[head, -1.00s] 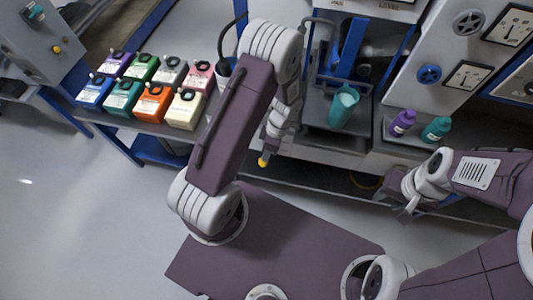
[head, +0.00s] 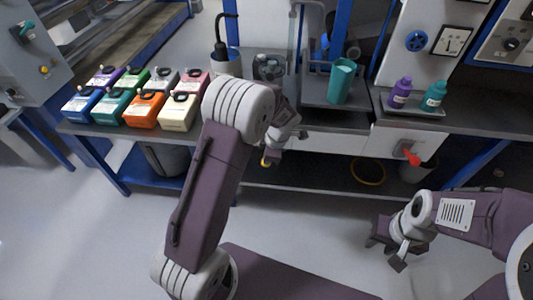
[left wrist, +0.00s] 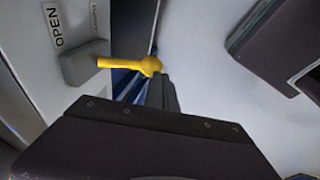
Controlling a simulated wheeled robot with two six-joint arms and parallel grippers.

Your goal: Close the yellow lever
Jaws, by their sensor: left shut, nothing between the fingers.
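The yellow lever (left wrist: 122,63) shows in the left wrist view, its handle running left from a round hub toward a grey block. A white panel with an OPEN label (left wrist: 54,25) is beside it. In the head view the lever is a small yellow spot (head: 266,161) under the bench edge. My left gripper (left wrist: 161,94) is shut and empty, its tip close to the hub; I cannot tell whether they touch. In the head view my arm hides most of that gripper. My right gripper (head: 383,238) is low at the right, away from the lever; its finger opening is unclear.
A red lever (head: 412,156) is on the bench front at the right. A teal cup (head: 341,80), a purple bottle (head: 400,92) and a teal bottle (head: 434,95) stand on the bench. Several coloured boxes (head: 144,108) sit at the left. The floor in front is open.

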